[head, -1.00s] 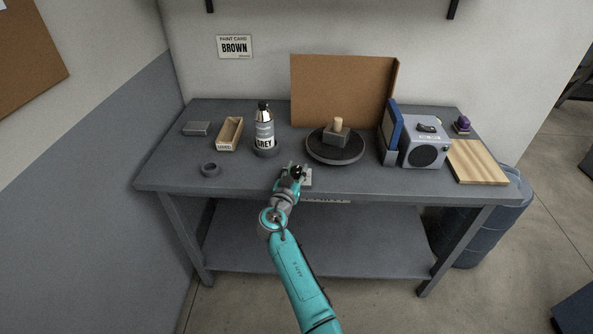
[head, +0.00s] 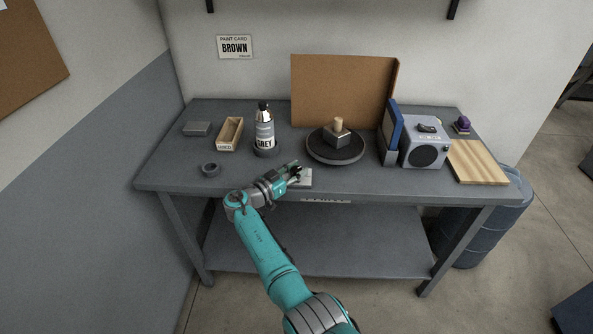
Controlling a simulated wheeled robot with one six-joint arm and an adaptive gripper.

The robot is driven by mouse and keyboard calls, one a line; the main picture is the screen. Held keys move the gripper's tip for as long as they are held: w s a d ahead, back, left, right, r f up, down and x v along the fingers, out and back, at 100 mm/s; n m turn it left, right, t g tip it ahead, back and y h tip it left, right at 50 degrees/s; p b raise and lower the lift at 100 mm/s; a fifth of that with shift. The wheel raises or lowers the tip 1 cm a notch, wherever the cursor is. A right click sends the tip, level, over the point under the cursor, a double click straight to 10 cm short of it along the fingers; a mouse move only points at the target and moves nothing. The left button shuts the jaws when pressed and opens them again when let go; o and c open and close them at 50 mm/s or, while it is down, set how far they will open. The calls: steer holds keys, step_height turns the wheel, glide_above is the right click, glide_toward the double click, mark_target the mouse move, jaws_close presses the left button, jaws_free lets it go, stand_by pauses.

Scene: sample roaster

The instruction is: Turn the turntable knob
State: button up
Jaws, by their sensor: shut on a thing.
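The turntable (head: 318,156) is a dark round disc towards the back middle of the workbench. A grey block (head: 336,138) with a light wooden peg (head: 337,124) on top sits on it. In front of the turntable, near the bench's front edge, is a pale plate (head: 304,181) with the knob (head: 298,170), a small dark shape between my fingers and mostly hidden. My gripper (head: 294,172) reaches in from the left and is shut on the knob.
A bottle labelled GREY (head: 264,132) stands left of the turntable. A wooden tray (head: 230,133), a grey block (head: 197,129) and a dark ring (head: 210,169) lie farther left. A brown board (head: 342,90) stands behind. A blue panel (head: 390,128), speaker box (head: 424,146) and wooden board (head: 477,162) are right.

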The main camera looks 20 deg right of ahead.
stand_by(0.4)
steer(key=o, duration=1.2)
steer(key=shift+c, duration=0.2)
steer(key=v, duration=1.2)
steer(key=shift+f, duration=0.1)
